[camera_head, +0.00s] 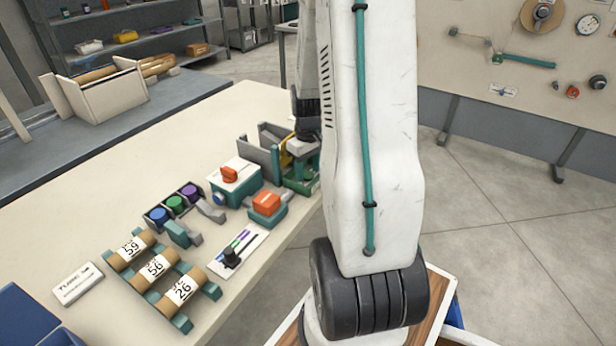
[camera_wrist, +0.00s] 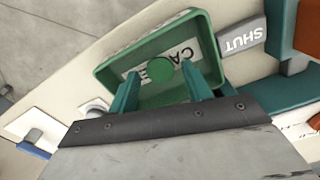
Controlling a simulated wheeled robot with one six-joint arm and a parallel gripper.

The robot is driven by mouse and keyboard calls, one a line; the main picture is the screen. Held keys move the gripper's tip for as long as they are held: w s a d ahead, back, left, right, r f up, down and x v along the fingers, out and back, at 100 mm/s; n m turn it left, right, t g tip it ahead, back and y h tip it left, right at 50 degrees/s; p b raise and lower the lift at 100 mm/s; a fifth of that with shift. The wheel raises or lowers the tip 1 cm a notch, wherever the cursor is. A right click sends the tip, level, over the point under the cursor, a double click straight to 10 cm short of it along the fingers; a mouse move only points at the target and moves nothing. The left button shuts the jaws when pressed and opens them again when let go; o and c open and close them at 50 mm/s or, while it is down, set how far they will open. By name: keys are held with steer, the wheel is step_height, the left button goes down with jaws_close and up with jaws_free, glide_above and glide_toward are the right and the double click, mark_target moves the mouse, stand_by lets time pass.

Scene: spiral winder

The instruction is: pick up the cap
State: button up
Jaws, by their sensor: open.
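The cap is a round green disc (camera_wrist: 158,70) in the wrist view. It lies in a shallow green tray (camera_wrist: 207,40) over a white label, of which the letters "CA" show. My gripper (camera_wrist: 158,76) is open, its two teal fingers reaching over the near part of the tray. In the picture the cap appears between the fingertips; I cannot tell how far above it they are. In the head view the green tray (camera_head: 301,184) is partly hidden by my arm, and the cap cannot be seen there.
A grey block marked "SHUT" (camera_wrist: 240,37) stands beside the tray. In the head view, an orange-topped teal device (camera_head: 267,205), a white box with an orange knob (camera_head: 233,178), colored spools (camera_head: 175,203) and numbered tubes (camera_head: 157,267) crowd the bench. Bare bench lies behind them.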

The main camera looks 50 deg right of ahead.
steer(key=shift+f, duration=0.45)
steer(key=c, duration=0.9)
steer(key=shift+r, duration=0.15)
